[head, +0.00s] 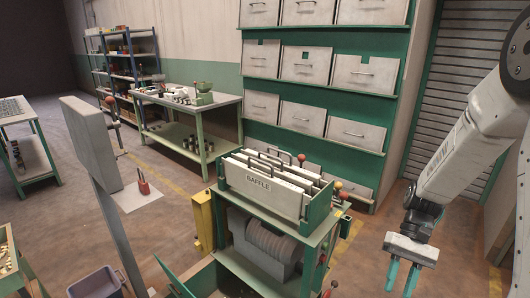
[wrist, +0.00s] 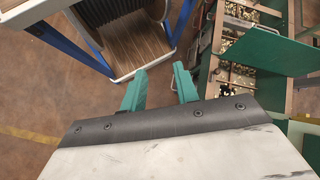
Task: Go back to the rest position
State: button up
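My gripper (head: 402,279) hangs at the lower right of the head view, at the end of my arm. Its two teal fingers point down and stand apart with nothing between them. In the wrist view the same fingers (wrist: 160,92) are spread, with bare floor and a tray edge seen beyond them. The gripper is to the right of the machine with the BAFFLE plates (head: 262,188) and touches nothing that I can see.
A green machine frame (head: 325,230) with ball-topped levers stands left of my gripper. Drawer fronts (head: 365,75) line the wall behind. In the wrist view, a wood-floored tray (wrist: 135,50) and a bin of nuts (wrist: 245,40) lie beyond the fingers. Floor beneath the gripper looks clear.

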jog(key=s+a+r+n+t+h, duration=0.1)
jog(key=s+a+r+t+h, duration=0.1)
jog(key=s+r+t, duration=0.2)
jog(key=s+a+r+n+t+h, duration=0.1)
jog(key=s+a+r+t+h, duration=0.1)
jog(key=s+r, duration=0.9)
notch_tip(320, 180, up, 6)
jog(key=t+h, duration=0.1)
jog(key=t, duration=0.1)
jog(key=shift+a+r+n+t, duration=0.2)
jog(key=shift+a+n+t, duration=0.1)
jog(key=shift+n, duration=0.1)
